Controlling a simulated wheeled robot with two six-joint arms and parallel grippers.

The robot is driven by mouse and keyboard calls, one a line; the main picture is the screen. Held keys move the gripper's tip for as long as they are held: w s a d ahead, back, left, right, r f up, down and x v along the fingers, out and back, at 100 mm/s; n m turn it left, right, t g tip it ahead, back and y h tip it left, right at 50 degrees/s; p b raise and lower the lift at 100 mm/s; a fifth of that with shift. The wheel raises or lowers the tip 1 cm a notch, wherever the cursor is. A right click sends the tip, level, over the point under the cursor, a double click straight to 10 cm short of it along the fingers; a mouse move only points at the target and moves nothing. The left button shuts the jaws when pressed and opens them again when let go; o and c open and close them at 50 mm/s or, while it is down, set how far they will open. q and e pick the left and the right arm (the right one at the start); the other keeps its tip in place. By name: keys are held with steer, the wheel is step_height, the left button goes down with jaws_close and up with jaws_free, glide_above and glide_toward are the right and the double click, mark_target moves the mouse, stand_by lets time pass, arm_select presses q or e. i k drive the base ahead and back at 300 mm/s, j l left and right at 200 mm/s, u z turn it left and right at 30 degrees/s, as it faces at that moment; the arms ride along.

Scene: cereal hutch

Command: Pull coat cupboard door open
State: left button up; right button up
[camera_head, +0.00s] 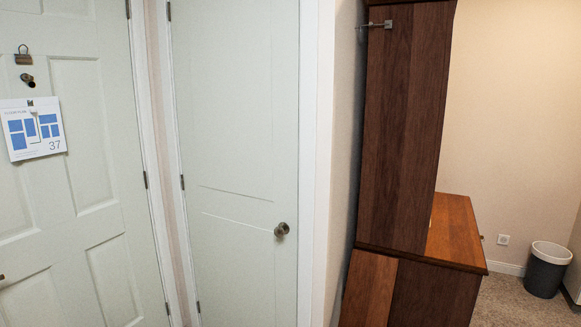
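The coat cupboard door is most likely the pale panelled door (240,130) in the middle of the head view. It looks shut in its white frame. Its round metal knob (282,230) is on the right side, and hinges show along its left edge. Neither of my grippers shows in this view, and nothing touches the knob.
A tall dark wooden hutch (405,120) stands right of the cupboard door, beyond a short wall. A grey bin (547,270) stands on carpet at the far right.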

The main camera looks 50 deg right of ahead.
mark_target(236, 63)
steer(key=z, duration=1.5)
